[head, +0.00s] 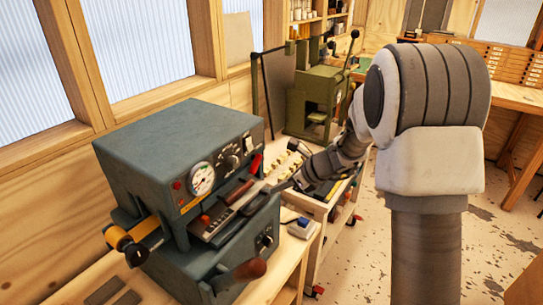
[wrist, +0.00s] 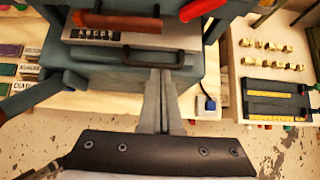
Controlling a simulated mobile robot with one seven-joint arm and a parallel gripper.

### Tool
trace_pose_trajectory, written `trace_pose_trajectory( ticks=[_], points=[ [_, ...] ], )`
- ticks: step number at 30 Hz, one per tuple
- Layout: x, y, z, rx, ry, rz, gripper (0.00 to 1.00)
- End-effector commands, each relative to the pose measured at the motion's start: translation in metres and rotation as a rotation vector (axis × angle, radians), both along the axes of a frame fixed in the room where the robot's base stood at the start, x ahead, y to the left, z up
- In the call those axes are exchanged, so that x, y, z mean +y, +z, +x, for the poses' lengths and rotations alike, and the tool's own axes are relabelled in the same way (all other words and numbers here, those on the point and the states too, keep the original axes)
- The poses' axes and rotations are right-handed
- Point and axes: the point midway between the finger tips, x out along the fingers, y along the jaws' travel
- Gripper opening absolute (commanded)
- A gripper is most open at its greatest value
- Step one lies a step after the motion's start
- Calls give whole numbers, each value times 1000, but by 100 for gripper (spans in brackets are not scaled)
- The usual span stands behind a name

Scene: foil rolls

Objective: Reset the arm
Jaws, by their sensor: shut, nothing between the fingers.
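My gripper (head: 278,187) is shut and empty in front of the grey-blue press (head: 165,150). In the wrist view the two fingers of my gripper (wrist: 161,74) lie together. Their tips are by the dark bar handle (wrist: 124,56) on the front of the press; I cannot tell if they touch it. Above the handle is a plate with letter type (wrist: 95,34) and a brown grip (wrist: 120,21). A yellow and black roll (head: 128,240) sits at the left side of the press. My arm reaches in from the right.
A red lever (wrist: 203,8) sticks out near the plate. A cart (wrist: 235,70) with pale blocks and dark trays stands to the right. A green press (head: 315,98) stands behind. The floor at right is open.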

Motion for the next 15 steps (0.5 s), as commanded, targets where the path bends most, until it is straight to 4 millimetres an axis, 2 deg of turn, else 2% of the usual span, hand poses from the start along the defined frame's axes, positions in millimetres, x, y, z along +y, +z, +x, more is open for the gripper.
trace_pose_trajectory(
  ticks=[4, 7, 15],
  points=[
    [1, 11, -8, -30, 46, -27, 0],
    [2, 31, -24, -96, 149, -87, 0],
    [-1, 92, -103, -346, 577, -364, 0]
  ],
)
